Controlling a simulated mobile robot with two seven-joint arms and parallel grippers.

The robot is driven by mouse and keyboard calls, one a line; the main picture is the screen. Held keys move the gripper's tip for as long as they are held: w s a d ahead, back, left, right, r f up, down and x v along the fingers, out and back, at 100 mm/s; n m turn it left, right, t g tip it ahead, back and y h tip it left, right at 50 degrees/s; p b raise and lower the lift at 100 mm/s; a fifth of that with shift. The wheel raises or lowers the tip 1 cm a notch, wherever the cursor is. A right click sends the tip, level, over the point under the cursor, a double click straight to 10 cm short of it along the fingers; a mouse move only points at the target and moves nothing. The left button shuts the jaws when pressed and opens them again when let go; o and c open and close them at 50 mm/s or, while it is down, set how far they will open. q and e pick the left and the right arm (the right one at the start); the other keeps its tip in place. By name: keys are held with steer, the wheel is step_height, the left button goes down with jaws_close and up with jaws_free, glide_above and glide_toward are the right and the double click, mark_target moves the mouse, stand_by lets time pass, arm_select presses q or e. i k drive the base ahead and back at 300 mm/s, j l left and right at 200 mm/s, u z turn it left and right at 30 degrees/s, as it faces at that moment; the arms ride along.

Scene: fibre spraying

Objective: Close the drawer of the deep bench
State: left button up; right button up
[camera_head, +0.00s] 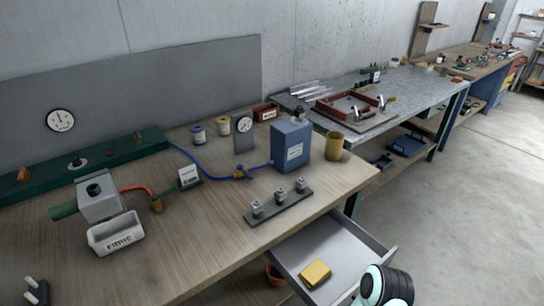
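The grey drawer (335,246) is open, pulled out from under the front edge of the wooden bench (215,225) in the head view. A yellow block (315,273) lies in it. My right arm shows at the bottom beside the drawer's outer end, partly covering it; its gripper is not in view, and I cannot tell whether the arm touches the drawer.
The bench carries a blue canister (290,146), a yellow cup (334,145), a dark plate with several small fittings (278,204) and a white-fronted bin (117,233). A grey-topped bench (420,90) stands beyond. The concrete floor (450,200) at right is clear.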

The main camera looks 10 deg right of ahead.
mark_target(346, 249)
steer(key=l+z, duration=0.15)
steer(key=z, duration=0.25)
steer(key=k+l+z, duration=0.1)
steer(key=z, duration=0.3)
steer(key=l+z, duration=0.2)
steer(key=z, duration=0.25)
